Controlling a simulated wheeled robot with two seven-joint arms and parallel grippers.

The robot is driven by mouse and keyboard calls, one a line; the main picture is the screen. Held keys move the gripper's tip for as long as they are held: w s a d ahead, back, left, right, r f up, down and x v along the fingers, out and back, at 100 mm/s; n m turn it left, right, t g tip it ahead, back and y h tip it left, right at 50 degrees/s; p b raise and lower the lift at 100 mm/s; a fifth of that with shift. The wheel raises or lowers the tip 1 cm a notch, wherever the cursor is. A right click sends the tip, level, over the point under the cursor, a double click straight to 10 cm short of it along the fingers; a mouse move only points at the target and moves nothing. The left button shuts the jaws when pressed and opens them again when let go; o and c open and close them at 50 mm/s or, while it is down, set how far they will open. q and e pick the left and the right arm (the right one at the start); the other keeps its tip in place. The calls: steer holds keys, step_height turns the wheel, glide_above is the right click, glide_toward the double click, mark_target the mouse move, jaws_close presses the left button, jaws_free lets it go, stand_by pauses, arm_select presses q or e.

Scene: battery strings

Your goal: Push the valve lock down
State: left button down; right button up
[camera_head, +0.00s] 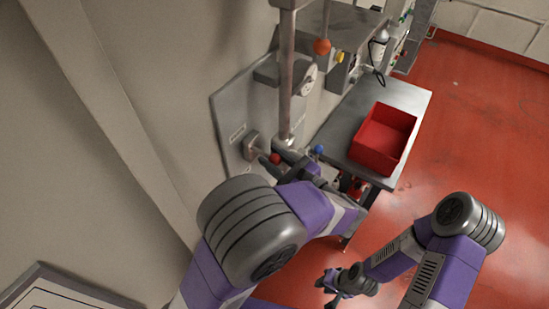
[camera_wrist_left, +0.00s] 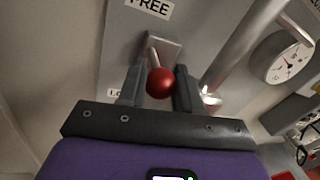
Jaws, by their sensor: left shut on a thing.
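The valve lock is a short lever with a red ball knob (camera_wrist_left: 160,83), on a grey panel in the left wrist view. Its metal base plate (camera_wrist_left: 163,48) sits below a "FREE" label (camera_wrist_left: 150,7); a partly hidden label starting "LO" (camera_wrist_left: 115,92) is lower left. In the head view, the red knob (camera_head: 274,158) shows just left of my left gripper (camera_head: 287,162). The fingers of my left gripper (camera_wrist_left: 157,88) are around the knob and shut on it. My right gripper (camera_head: 330,291) hangs low over the red floor, away from the lock, fingers apart and empty.
A vertical pipe (camera_head: 287,80) and a round gauge (camera_head: 308,80) stand close to the lock. A blue knob (camera_head: 318,149) is just right of my left gripper. A red bin (camera_head: 383,138) sits on a metal table (camera_head: 407,97). The red floor at right is clear.

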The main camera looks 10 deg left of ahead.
arm_select(q)
steer(key=shift+f+b, duration=0.75)
steer(key=shift+f, duration=1.15)
steer(key=c, duration=0.8)
jaws_free()
steer(key=shift+r, duration=0.1)
steer(key=v, duration=0.7)
steer(key=shift+s+d, duration=0.2)
steer(key=shift+d, duration=0.05)
